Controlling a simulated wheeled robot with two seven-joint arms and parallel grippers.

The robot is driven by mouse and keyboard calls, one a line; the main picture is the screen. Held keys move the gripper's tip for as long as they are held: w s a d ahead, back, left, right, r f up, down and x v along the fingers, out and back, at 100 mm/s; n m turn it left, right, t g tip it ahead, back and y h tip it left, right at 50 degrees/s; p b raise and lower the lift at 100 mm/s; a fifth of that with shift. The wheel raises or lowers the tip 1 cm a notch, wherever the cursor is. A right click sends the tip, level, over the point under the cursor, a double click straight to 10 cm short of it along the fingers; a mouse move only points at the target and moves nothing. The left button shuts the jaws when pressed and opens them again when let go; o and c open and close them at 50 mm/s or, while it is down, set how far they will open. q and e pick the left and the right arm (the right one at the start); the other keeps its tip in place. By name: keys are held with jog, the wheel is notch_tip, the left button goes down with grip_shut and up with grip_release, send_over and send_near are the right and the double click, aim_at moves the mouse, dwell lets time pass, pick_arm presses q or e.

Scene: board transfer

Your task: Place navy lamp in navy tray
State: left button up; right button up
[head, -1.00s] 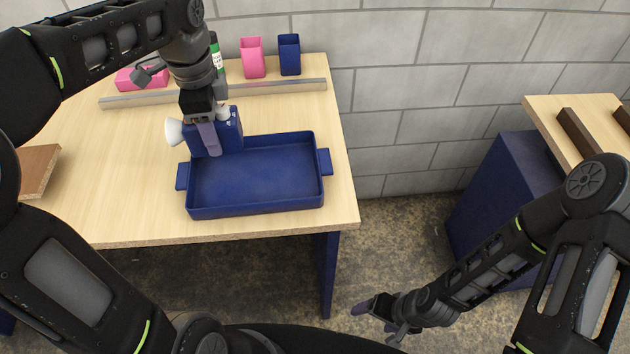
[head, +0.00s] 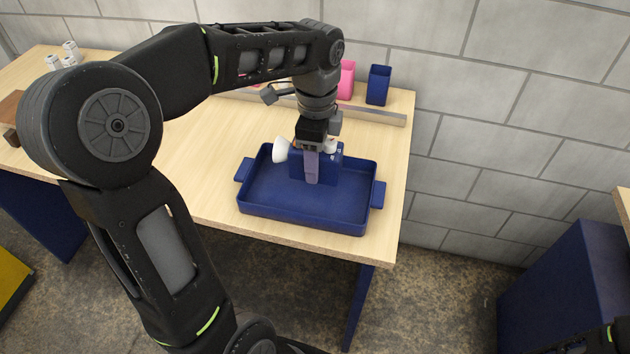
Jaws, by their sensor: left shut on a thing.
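The navy lamp (head: 327,170) is a boxy navy body with a white cone-shaped part (head: 281,150) on its left. My left gripper (head: 312,177) is shut on it from above. The lamp is over the inside of the navy tray (head: 260,208), towards its back half. I cannot tell whether its underside touches the tray floor. The tray lies on the wooden table near its front right corner, with a handle at each end. The part of the lamp behind the fingers is hidden. My right gripper is out of view.
A metal rail (head: 375,115) runs along the table's back. Behind it stand a navy cup (head: 378,85) and a pink cup (head: 346,80). Small white items (head: 62,55) stand at the far left. A second navy-sided table (head: 570,290) stands at the right.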

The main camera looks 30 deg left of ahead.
pick_arm(q)
jog(key=shift+f, duration=1.2)
jog(key=shift+f, duration=0.1)
jog(key=shift+f, duration=1.8)
jog(key=shift+f, duration=0.15)
jog(key=o, duration=1.6)
notch_tip(320, 180, up, 12)
jog(key=shift+r, duration=0.2)
